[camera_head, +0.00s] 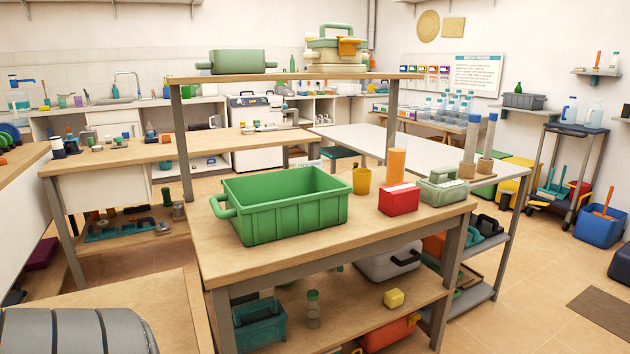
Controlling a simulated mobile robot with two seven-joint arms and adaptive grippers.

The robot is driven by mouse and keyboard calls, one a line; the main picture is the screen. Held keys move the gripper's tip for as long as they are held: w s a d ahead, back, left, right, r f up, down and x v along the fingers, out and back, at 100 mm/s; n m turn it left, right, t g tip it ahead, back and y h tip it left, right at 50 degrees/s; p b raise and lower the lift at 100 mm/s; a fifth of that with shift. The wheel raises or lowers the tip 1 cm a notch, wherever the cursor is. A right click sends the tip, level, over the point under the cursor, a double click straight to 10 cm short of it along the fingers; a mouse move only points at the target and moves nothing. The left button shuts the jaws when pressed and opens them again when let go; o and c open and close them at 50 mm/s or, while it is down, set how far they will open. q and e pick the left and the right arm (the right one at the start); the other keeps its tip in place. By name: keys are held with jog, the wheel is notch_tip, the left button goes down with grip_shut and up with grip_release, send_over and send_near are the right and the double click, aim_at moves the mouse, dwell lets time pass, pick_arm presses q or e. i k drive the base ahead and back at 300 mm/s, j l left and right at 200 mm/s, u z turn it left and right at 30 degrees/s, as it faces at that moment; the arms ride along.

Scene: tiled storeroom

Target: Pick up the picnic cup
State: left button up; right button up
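A small yellow cup (362,181), which looks like the picnic cup, stands upright on the wooden top of the near workbench (330,252). It is just right of a large green crate (292,218). An orange cylinder (397,165) stands behind and to its right, and a red box (399,199) sits to its right, nearer the front. No gripper shows in the camera_head view, so I cannot see what either one holds.
A pale green caddy (443,189) sits at the bench's right end. A raised shelf (290,77) on posts spans above the bench's back. The bench top in front of the crate and red box is clear. Open tiled floor (530,285) lies to the right.

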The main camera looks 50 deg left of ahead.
aim_at(361, 177)
jog(key=u, duration=1.3)
jog(key=l+z, duration=0.15)
jog(key=l, duration=0.9)
jog(key=k, duration=0.05)
